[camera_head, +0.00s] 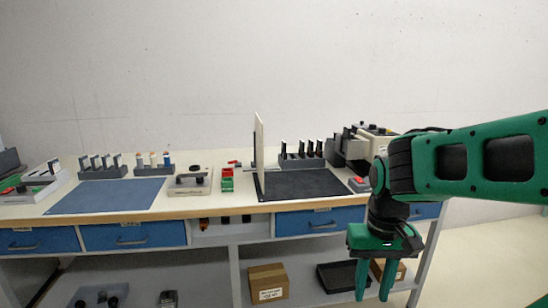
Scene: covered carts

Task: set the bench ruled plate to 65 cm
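My gripper (375,283) hangs in front of the bench at the lower right, fingers pointing down. Its two green fingers are apart and nothing shows between them. It is clear of the bench top and below its front edge. A thin pale upright plate (260,150) stands on the bench (215,200) beside the left edge of a dark mat, seen almost edge-on. It may be the ruled plate, but no ruling or number on it can be read.
A blue mat (108,196) lies on the left. Dark racks (97,172) with upright pieces stand at the back. A grey device with a dark handle (189,181) and red-green boxes (227,181) stand mid-bench. A cardboard box (268,284) sits on the lower shelf.

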